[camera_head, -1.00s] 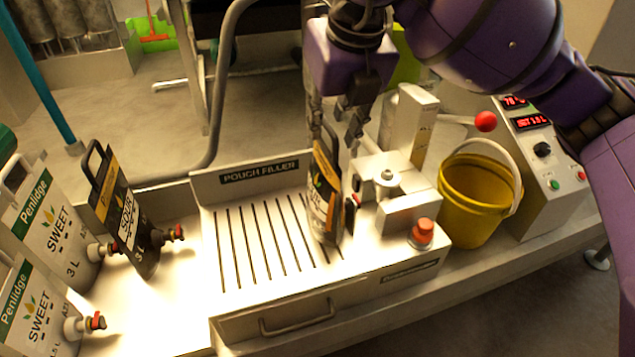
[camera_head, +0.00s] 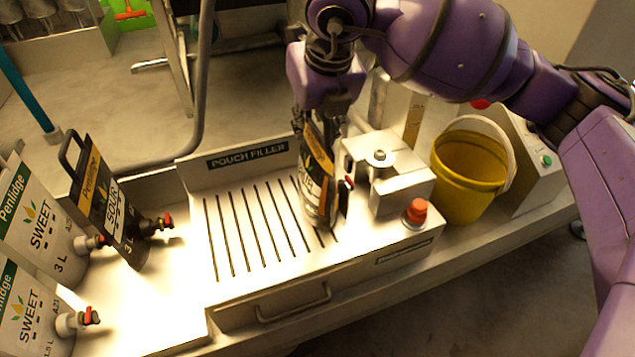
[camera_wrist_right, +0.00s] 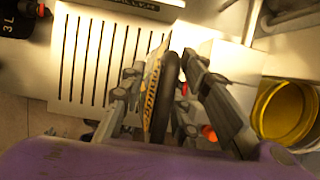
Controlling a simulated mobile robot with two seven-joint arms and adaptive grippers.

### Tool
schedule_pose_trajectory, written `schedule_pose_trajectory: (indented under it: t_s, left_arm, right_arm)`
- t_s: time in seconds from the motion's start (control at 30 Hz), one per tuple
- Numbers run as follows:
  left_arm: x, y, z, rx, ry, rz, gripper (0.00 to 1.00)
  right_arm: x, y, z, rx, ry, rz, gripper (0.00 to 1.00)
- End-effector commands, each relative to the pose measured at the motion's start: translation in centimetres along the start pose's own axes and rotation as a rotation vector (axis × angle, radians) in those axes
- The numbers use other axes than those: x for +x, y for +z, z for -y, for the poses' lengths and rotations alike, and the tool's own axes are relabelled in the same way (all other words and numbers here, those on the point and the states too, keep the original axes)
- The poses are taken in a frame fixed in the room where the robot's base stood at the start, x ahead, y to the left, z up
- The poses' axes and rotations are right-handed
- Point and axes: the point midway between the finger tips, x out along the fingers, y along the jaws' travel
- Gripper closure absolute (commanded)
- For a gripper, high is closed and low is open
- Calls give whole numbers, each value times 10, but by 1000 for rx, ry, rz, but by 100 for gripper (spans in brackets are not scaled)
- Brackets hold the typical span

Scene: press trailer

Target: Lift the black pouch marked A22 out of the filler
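A black pouch (camera_head: 319,190) with an orange band stands upright on the slatted deck of the pouch filler (camera_head: 240,268), beside the filler's head. Its A22 mark cannot be read from here. My right gripper (camera_head: 324,115) points down over the pouch's top. In the right wrist view the fingers (camera_wrist_right: 160,85) are spread on either side of the pouch's black handle (camera_wrist_right: 171,85), with gaps showing, so it looks open. The fingertips are partly hidden in the head view. My left gripper is not in view.
Another black pouch (camera_head: 105,205) marked SOUR and white SWEET pouches (camera_head: 38,228) stand at the left. The filler's silver head with an orange button (camera_head: 416,211) is close on the pouch's right. A yellow bucket (camera_head: 462,180) stands farther right. The deck's left slats are clear.

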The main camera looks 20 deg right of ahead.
Motion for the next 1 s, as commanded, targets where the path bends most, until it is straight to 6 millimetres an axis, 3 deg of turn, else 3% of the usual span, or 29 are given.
schedule_pose_trajectory:
  t_s: [0.13,0.33,1.0]
  left_arm:
    - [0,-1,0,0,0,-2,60]
    - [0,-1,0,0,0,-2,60]
    - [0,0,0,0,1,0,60]
  right_arm:
    - [0,0,0,0,0,0,73]
    - [0,0,0,0,0,0,100]
    - [-4,3,0,1,1,8,100]
